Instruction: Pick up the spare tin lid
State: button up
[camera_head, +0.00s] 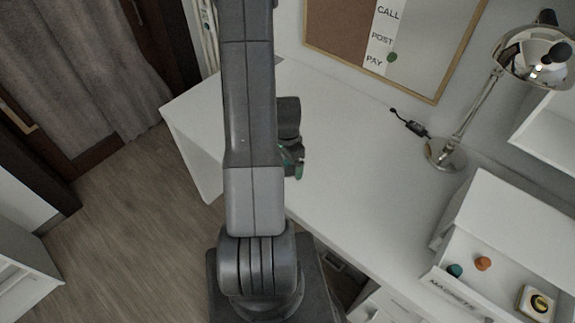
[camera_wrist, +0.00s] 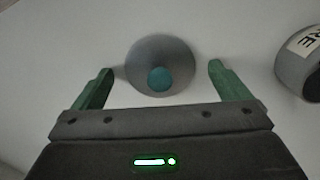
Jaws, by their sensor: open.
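A round grey lid (camera_wrist: 150,52) with a teal knob (camera_wrist: 160,79) lies on the white desk in the wrist view. My gripper (camera_wrist: 161,68) is open, with one green finger on each side of the lid and a gap to it on both sides. I cannot tell the height of the fingers above the desk. In the head view my gripper (camera_head: 293,165) is partly hidden behind my arm, over the left part of the desk. The lid does not show there.
A grey tin (camera_wrist: 301,72) with a white label ending in "RE" stands to the right in the wrist view. In the head view the desk (camera_head: 355,150) is clear right of my gripper. A chrome lamp (camera_head: 445,153) and a white shelf unit (camera_head: 500,235) stand farther right.

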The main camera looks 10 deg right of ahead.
jog(key=c, duration=1.1)
jog(key=shift+o, duration=0.2)
jog(key=shift+r, duration=0.15)
